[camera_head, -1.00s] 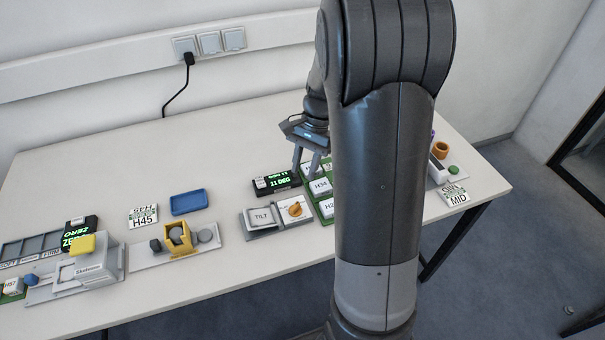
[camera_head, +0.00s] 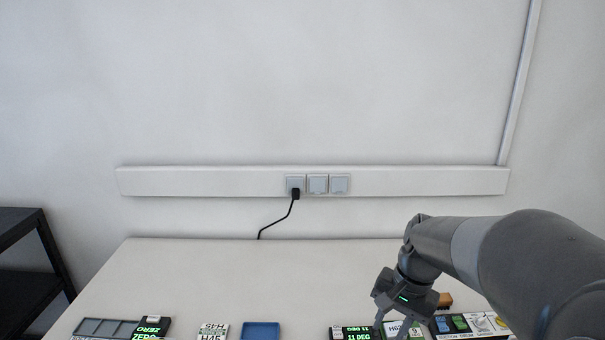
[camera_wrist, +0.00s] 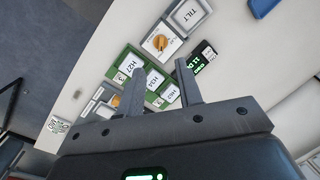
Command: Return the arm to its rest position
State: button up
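My gripper (camera_head: 391,327) hangs over the right part of the white table (camera_head: 200,265) in the head view, fingers pointing down. In the wrist view my gripper (camera_wrist: 159,70) has its two fingers well apart, with nothing held between them. Beyond the fingers lie green-edged holders with white labelled pieces, one marked H22 (camera_wrist: 127,68). My arm comes in from the lower right of the head view and is bent at the elbow. The height of the fingertips above the pieces is hard to tell.
An 11 DEG display (camera_head: 358,333) stands left of my gripper, and a blue tray (camera_head: 261,330) lies farther left. A ZERO display (camera_head: 151,328) is at the left. The back of the table is clear up to the wall. A black shelf (camera_head: 30,262) stands at the left.

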jog(key=s+a+r+n+t+h, duration=0.2)
jog(key=s+r+n+t, duration=0.3)
jog(key=s, duration=0.7)
jog(key=shift+a+r+n+t, duration=0.3)
jog(key=shift+r+n, duration=0.5)
jog(key=shift+r, duration=0.3)
jog(key=shift+s, duration=0.1)
